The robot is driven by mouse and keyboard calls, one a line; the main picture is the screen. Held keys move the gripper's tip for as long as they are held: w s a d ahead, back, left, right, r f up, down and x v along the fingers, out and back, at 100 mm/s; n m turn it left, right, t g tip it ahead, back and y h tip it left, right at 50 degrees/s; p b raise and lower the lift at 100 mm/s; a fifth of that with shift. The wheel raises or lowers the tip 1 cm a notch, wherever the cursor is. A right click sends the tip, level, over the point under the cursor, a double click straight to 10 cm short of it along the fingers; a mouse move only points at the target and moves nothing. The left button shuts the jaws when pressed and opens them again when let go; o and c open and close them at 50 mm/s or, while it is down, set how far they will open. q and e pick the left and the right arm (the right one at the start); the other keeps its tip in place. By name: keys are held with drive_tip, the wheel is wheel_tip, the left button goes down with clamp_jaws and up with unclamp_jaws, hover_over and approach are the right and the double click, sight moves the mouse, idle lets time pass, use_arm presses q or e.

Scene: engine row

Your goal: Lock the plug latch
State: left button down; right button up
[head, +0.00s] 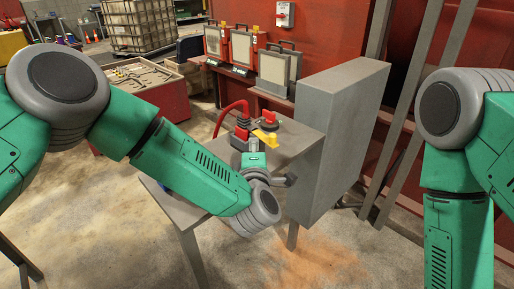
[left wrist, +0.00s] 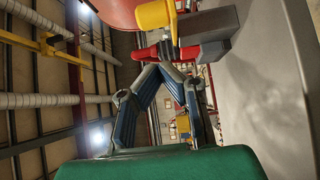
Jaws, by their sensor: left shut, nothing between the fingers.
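A red plug (head: 242,125) with a red cable stands on a small grey table (head: 300,140) in the head view. A yellow lever (head: 266,138), likely the plug latch, is next to it. The yellow part (left wrist: 155,15) also shows at the top of the left wrist view, by a grey block and red parts. My left gripper (head: 255,145) is just in front of the plug and lever. In the left wrist view its fingers (left wrist: 168,66) are shut and empty, with the tips close to a red part; contact cannot be told. My right gripper is out of view.
A red knob (head: 270,118) sits behind the lever on the table. A tall grey cabinet (head: 338,135) stands at the table's right side. Lamp-like units (head: 275,68) line a shelf on the red wall behind. A red tool cart (head: 145,85) is at the back left.

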use_arm(q)
drive_tip(key=s+d, duration=1.2)
drive_tip(key=s, duration=0.4)
drive_tip(key=s+a+f+m+g+h, duration=0.25)
drive_tip(key=a+f+m+g, duration=0.35)
drive_tip(key=a+f, duration=0.45)
drive_tip(key=s+a+f+m+g+h, duration=0.2)
drive_tip(key=s+a+f+m+g, duration=0.15)
drive_tip(key=a+f+m, duration=0.7)
drive_tip(key=s+a+f+m+g+y, duration=0.1)
drive_tip(key=s+a+f+g+y, duration=0.1)
drive_tip(key=s+a, duration=0.7)
drive_tip(key=s+a+f+m+g+y, duration=0.1)
drive_tip(key=s+a+f+g, duration=0.3)
drive_tip(key=s+a, duration=0.6)
drive_tip(key=shift+a+g+y, duration=0.2)
drive_tip(key=shift+g+y, duration=0.35)
drive_tip(key=shift+g, duration=0.4)
